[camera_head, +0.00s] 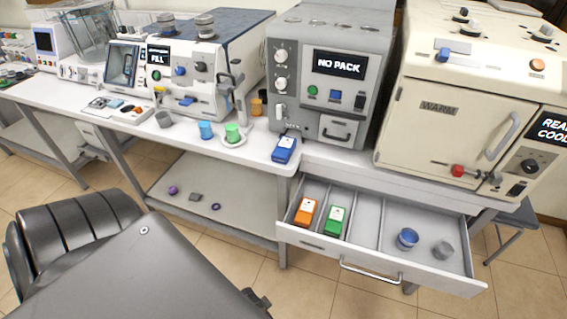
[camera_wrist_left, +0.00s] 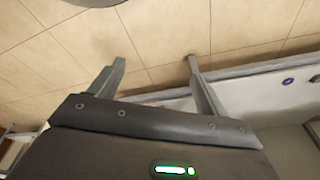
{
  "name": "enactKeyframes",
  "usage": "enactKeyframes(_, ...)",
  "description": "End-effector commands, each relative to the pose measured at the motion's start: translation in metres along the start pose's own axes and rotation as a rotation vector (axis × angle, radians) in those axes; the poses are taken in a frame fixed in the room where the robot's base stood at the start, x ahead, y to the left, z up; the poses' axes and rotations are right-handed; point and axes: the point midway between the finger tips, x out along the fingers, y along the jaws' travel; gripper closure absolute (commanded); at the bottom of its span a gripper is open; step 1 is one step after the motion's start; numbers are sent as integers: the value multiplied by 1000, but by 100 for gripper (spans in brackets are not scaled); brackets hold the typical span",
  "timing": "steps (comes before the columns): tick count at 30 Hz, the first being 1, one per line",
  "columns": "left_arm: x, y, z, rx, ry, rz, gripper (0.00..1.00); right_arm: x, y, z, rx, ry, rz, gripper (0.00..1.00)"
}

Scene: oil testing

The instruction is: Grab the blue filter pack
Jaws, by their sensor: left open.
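The blue filter pack (camera_head: 285,149) lies on the white worktop near its front edge, in front of the grey machine (camera_head: 337,69) whose screen reads "NO PACK". My left gripper (camera_wrist_left: 156,61) shows in the left wrist view with its two fingers spread and nothing between them. It is over the tiled floor beside the bench's lower shelf, away from the blue pack. Its fingers cannot be made out in the head view. The blue pack is not in the left wrist view. My right gripper is in neither view.
An open drawer (camera_head: 381,272) juts out below and right of the blue pack, holding an orange pack (camera_head: 305,212), a green pack (camera_head: 336,221), a blue cup (camera_head: 407,238) and a grey cup (camera_head: 443,250). A green cup (camera_head: 232,132) stands left of the blue pack.

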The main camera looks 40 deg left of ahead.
Motion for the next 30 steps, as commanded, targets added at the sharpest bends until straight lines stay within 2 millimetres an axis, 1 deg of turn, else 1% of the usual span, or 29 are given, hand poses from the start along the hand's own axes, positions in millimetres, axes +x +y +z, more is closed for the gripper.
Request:
enactKeyframes(1,-25,-1,-15,-2,18,-1,24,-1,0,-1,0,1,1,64)
enactKeyframes(3,-53,-2,-28,-4,29,-3,24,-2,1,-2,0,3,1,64)
enactKeyframes(6,-90,-4,-43,-8,46,-6,24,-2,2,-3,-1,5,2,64)
enactKeyframes(10,-132,-9,-58,-18,79,-13,24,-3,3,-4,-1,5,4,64)
enactKeyframes(14,-175,-20,-81,-43,153,-31,24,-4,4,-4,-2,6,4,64)
enactKeyframes(15,-189,-28,-94,-61,199,-45,24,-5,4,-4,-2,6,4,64)
enactKeyframes(17,-205,-43,-117,-94,284,-69,24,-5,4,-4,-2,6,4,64)
enactKeyframes(18,-213,-54,-133,-117,345,-87,24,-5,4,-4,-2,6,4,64)
enactKeyframes(20,-222,-72,-157,-152,442,-117,24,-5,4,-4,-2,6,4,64)
enactKeyframes(21,-227,-84,-172,-175,505,-136,24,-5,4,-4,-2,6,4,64)
enactKeyframes(23,-235,-102,-193,-207,594,-164,24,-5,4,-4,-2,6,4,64)
enactKeyframes(24,-240,-114,-206,-228,651,-184,24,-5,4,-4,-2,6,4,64)
enactKeyframes(27,-253,-144,-234,-276,790,-231,24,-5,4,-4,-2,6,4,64)
enactKeyframes(29,-261,-161,-249,-303,869,-261,24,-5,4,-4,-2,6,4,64)
enactKeyframes(30,-266,-173,-258,-320,922,-281,24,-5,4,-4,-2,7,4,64)
